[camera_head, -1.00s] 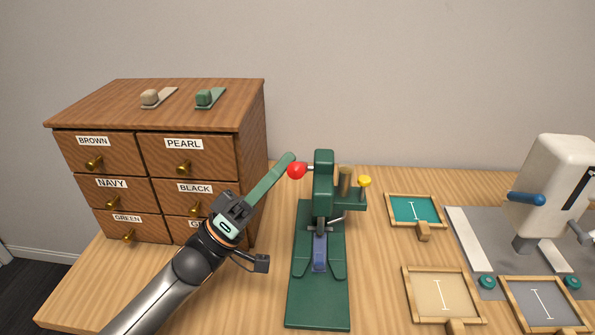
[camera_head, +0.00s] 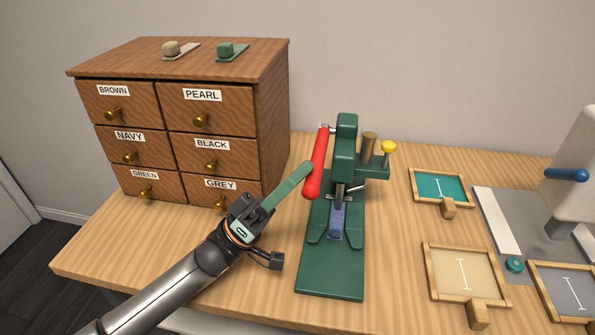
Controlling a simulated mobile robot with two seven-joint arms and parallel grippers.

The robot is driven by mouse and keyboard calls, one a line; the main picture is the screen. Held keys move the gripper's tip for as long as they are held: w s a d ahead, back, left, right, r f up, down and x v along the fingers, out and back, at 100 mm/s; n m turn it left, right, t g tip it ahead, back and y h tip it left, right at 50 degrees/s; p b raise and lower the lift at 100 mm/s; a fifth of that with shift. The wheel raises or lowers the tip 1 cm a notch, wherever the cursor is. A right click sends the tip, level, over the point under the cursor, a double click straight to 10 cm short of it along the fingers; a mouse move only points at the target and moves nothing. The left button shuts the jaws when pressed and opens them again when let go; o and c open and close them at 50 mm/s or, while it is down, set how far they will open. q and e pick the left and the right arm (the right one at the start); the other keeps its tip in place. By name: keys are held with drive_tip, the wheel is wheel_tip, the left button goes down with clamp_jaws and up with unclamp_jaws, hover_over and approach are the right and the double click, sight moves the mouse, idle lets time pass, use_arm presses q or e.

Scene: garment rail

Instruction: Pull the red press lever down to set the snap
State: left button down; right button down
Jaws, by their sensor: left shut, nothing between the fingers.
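The green snap press (camera_head: 345,150) stands on the table in the middle of the view. Its red lever (camera_head: 316,165) hangs steeply downward along the press's left side, its thick end lowest. My left gripper (camera_head: 306,167) is shut and empty. Its long green fingers come in from the lower left, and their tips meet or nearly meet the lever's left side; contact is hard to tell. A blue piece (camera_head: 337,220) sits low on the press, under the ram (camera_head: 340,193). My right gripper is not in view.
A wooden drawer cabinet (camera_head: 273,120) with labelled drawers stands left behind my arm. A yellow knob (camera_head: 389,147) is on the press's right. Wooden-framed trays (camera_head: 433,260) and a white machine (camera_head: 575,160) with a blue handle (camera_head: 566,174) are on the right.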

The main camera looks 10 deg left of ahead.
use_arm(q)
drive_tip(key=shift+f, duration=0.35)
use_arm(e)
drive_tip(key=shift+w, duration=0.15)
use_arm(q)
drive_tip(key=s+a, duration=0.5)
drive_tip(key=a, duration=0.6)
drive_tip(key=shift+s+a+p, duration=0.3)
drive_tip(key=shift+s+p, duration=0.05)
drive_tip(key=shift+p, duration=0.05)
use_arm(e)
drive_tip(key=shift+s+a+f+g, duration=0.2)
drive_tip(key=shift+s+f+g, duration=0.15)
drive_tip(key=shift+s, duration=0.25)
use_arm(q)
drive_tip(key=shift+f, duration=0.15)
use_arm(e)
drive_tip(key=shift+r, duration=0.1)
